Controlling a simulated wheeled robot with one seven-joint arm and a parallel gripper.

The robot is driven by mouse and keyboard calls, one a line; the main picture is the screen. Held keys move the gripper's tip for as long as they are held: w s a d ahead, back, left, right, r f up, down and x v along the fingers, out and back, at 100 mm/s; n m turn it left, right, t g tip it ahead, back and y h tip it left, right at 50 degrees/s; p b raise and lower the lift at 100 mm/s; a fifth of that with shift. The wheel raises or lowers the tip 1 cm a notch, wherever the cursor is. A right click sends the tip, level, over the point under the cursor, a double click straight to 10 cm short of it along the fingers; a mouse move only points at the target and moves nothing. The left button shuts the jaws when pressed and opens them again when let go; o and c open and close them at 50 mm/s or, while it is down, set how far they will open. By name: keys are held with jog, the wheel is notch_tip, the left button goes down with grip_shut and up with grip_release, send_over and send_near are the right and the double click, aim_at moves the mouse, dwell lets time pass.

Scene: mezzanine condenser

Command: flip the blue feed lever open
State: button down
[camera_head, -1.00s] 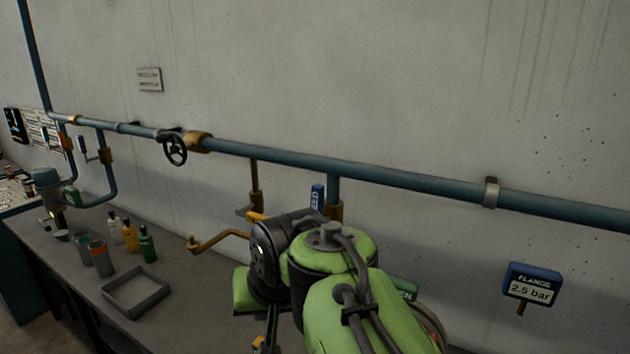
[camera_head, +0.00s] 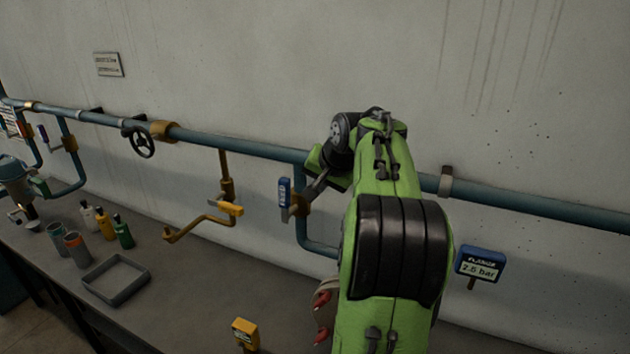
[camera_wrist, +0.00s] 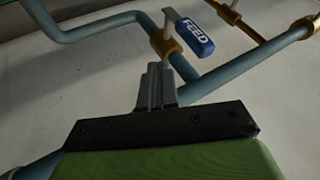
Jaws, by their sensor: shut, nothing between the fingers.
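The blue feed lever (camera_head: 285,192) stands upright beside a brass valve body on the pipe drop, in the middle of the head view. In the wrist view its blue grip marked FEED (camera_wrist: 195,36) is on a metal stem next to the brass fitting (camera_wrist: 163,42). My gripper (camera_wrist: 158,70) is shut and empty, with its fingertips a little short of the fitting and the grip. In the head view my gripper (camera_head: 306,200) reaches in from the right, close to the lever's right side; whether it touches cannot be told.
A blue pipe (camera_head: 515,203) runs along the wall, with a black handwheel (camera_head: 142,143) to the left. A yellow crank (camera_head: 200,222) hangs left of the lever. A grey tray (camera_head: 116,279) and several bottles stand on the bench.

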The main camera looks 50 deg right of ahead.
aim_at(285, 202)
jog(key=w+f, duration=0.4)
jog(key=w, duration=0.3)
jog(key=shift+d+f+p, duration=0.3)
jog(key=shift+f+p, duration=0.05)
jog(key=shift+w, duration=0.1)
